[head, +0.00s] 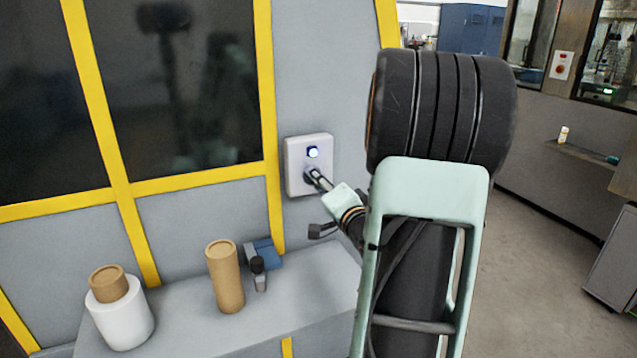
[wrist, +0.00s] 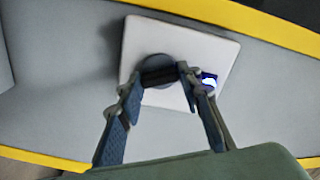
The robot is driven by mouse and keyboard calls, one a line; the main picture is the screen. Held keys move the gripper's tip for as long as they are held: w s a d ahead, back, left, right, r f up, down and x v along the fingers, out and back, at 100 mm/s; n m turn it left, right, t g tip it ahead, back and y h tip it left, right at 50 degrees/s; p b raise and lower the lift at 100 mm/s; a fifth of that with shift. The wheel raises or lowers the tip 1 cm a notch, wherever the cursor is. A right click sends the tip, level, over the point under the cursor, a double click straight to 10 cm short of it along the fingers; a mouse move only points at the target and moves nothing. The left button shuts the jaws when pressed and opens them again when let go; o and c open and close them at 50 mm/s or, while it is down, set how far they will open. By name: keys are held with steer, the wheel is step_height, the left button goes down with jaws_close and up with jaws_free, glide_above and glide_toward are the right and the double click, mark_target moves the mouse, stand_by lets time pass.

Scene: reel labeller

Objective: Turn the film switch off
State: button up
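The film switch (head: 310,176) is a dark round knob with a raised bar, low on a white square plate (head: 294,171) on the grey machine wall. A lit blue-white lamp (head: 312,152) sits above it on the plate. My gripper (head: 319,182) reaches the knob from the lower right. In the wrist view the bar of the film switch (wrist: 158,76) lies between the two fingertips of my gripper (wrist: 163,78), which look closed against its ends. The lamp (wrist: 209,82) shows lit beside the right finger. The head view shows the fingertips only small.
A grey ledge (head: 185,328) below holds a brown cardboard tube (head: 225,278), a white roll (head: 122,322) with a brown core, and a small blue and black device (head: 263,256). Yellow frame bars (head: 268,100) edge dark windows to the left. Open floor lies at right.

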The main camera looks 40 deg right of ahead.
steer(key=c, duration=0.4)
steer(key=shift+n+b, duration=5.1)
steer(key=shift+n, duration=1.1)
steer(key=o, duration=1.1)
steer(key=shift+o, duration=0.2)
